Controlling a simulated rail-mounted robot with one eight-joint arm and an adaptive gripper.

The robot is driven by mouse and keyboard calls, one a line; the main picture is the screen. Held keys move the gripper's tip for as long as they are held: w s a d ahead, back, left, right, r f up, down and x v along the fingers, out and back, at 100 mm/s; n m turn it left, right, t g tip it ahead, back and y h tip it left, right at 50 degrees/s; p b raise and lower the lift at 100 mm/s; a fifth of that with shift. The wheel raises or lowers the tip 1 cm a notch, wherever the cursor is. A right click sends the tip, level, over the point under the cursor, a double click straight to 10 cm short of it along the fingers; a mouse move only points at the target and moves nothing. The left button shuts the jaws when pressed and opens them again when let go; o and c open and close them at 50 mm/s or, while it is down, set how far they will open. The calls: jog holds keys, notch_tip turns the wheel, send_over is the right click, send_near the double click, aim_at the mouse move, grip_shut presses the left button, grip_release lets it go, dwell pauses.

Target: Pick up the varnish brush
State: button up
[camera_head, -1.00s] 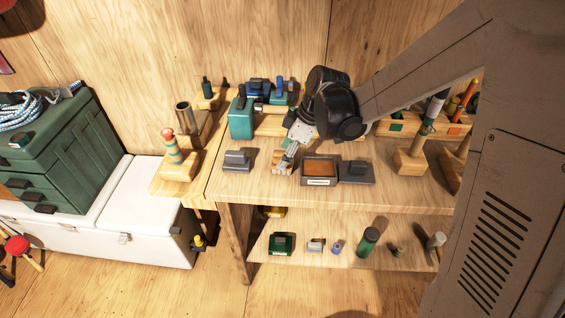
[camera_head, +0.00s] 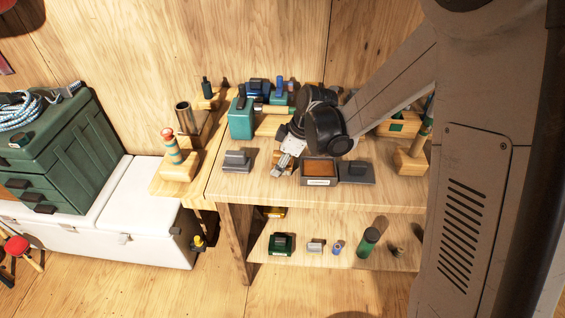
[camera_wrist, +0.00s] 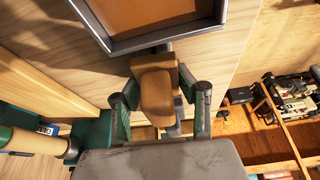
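A brown wooden block-shaped piece (camera_wrist: 155,92) shows in the wrist view, between the two fingers of my gripper (camera_wrist: 160,88). It may be the varnish brush or its handle; no bristles show clearly. My gripper is open around it, with a finger on either side and a small gap showing at least on the right.
The dark-rimmed tray (camera_head: 319,183) lies right beside my gripper, with a flat grey tool (camera_head: 356,174) further right. A grey block (camera_head: 237,161) stands left. A teal container (camera_head: 241,120) stands behind. The bench top (camera_head: 245,188) is clear in front.

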aim_at(278, 153)
jog(key=c, duration=0.5)
jog(key=shift+r, duration=0.45)
notch_tip(278, 153, up, 4)
jog(key=shift+s+a+f, duration=0.1)
jog(key=shift+f, duration=0.05)
jog(key=s+a+r, duration=0.2)
jog(key=s, duration=0.1)
jog(key=s+a+r, duration=0.2)
jog(key=s, duration=0.1)
jog(key=s+a+r, duration=0.2)
jog(key=s+a, duration=0.1)
jog(key=shift+r+p, duration=0.25)
jog(key=shift+p, duration=0.1)
jog(key=o, duration=0.7)
jog(key=c, duration=0.5)
